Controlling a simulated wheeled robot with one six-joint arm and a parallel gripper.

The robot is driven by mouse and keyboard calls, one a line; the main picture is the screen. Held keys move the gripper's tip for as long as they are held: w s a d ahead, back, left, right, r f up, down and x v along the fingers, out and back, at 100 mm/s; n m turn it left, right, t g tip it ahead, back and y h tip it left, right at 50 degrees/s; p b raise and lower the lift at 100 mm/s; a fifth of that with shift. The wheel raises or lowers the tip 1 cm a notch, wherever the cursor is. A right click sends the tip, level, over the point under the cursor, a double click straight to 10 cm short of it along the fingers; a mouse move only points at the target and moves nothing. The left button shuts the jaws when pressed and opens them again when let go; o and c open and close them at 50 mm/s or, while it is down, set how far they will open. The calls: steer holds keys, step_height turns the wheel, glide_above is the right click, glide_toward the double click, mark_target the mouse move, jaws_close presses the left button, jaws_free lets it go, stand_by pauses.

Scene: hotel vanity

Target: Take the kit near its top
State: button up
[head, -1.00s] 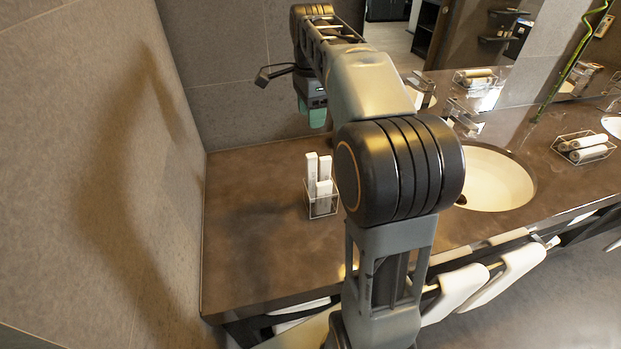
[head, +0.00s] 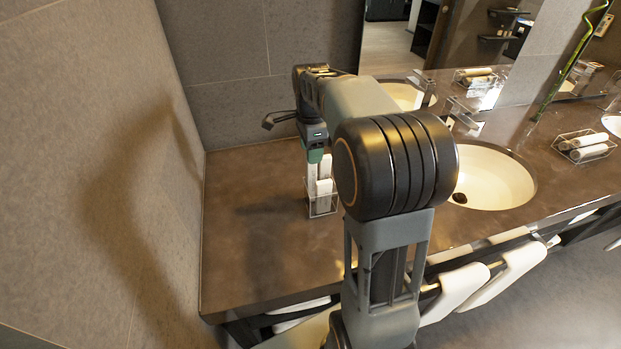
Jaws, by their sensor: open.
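White upright kit boxes (head: 324,187) stand in a small clear holder (head: 322,207) on the dark counter, left of the sink. One box reaches higher than the other. My gripper (head: 315,155) hangs from the arm with its green-tipped end right at the top of the boxes, hiding their upper ends. It is open. I cannot tell from this view whether the fingers lie around the top of a box or beside it, or whether they touch it.
The sink (head: 490,180) lies to the right. A clear tray with rolled white towels (head: 585,146) is farther right. The left wall (head: 110,170) borders the counter, whose left part (head: 245,240) is clear.

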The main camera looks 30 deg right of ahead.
steer(key=shift+f, duration=0.95)
steer(key=shift+c, duration=0.5)
jaws_close()
